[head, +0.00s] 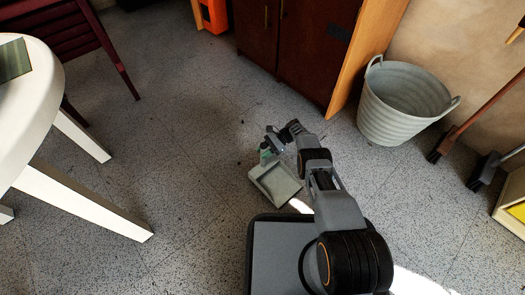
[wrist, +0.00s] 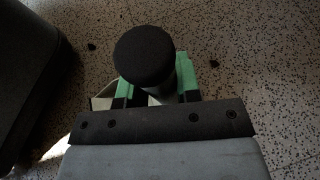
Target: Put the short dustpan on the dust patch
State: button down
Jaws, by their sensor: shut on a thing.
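The short dustpan (head: 278,184) is a pale grey-green, shallow pan in front of my base in the head view. My gripper (head: 266,153) is at its far end, shut on its handle. In the wrist view, the round black end of the handle (wrist: 145,54) stands between the green fingers of my gripper (wrist: 165,85). A pale bit of the pan (wrist: 105,96) shows behind the left finger; the rest is hidden by the gripper. I cannot tell whether the pan touches the floor. I cannot make out a distinct dust patch, only scattered dark specks.
A white table (head: 80,200) stands at the left, with a dark red chair (head: 60,40) behind it. A brown cabinet (head: 300,50) is at the back. A grey basket (head: 400,105) and brooms (head: 480,120) stand at the right. The speckled floor (head: 170,120) between table and cabinet is clear.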

jog(key=shift+f, duration=0.1)
dwell(0.3)
jog(key=shift+c, duration=2.1)
grip_release()
